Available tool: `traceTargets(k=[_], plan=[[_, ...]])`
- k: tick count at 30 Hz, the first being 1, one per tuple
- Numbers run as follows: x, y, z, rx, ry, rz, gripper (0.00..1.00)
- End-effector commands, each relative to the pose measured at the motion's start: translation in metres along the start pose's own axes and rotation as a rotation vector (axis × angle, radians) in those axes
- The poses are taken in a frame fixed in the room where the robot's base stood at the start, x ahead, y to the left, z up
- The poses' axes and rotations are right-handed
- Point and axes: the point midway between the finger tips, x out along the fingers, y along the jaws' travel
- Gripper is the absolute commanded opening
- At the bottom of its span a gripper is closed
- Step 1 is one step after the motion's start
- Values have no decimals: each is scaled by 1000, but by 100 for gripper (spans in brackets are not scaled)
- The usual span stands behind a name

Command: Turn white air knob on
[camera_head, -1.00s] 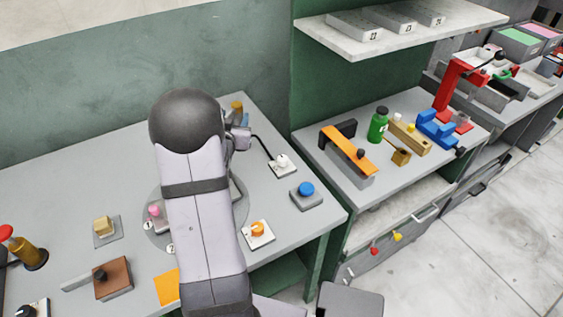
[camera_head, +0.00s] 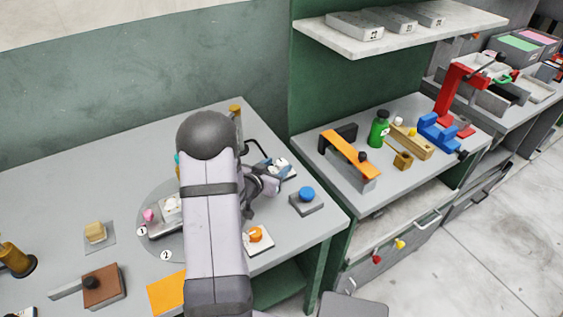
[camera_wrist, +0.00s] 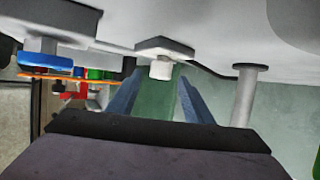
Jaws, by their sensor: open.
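The white air knob (camera_head: 281,162) sits on a pale square plate at the back right of the near table, partly hidden by my gripper. My gripper (camera_head: 274,171) is open at the knob's near side, with blue fingers. In the wrist view, the picture is upside down with the table at the top. There the white knob (camera_wrist: 160,69) stands out from its plate, between the line of my two blue fingers (camera_wrist: 160,98). The fingers are apart from each other, and I cannot tell whether either touches the knob.
A blue button (camera_head: 307,194) on a grey base stands right of the knob. An orange knob (camera_head: 256,235) on a white plate is nearer. A dark hose runs behind the white knob. A post (camera_wrist: 246,95) stands to the right in the wrist view.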

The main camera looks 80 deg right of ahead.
Motion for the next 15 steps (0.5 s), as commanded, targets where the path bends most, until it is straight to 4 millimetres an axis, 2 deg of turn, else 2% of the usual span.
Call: traceTargets(k=[6,15], plan=[[26,0,-1,0,0,0,46],[40,0,0,0,0,-1,46]])
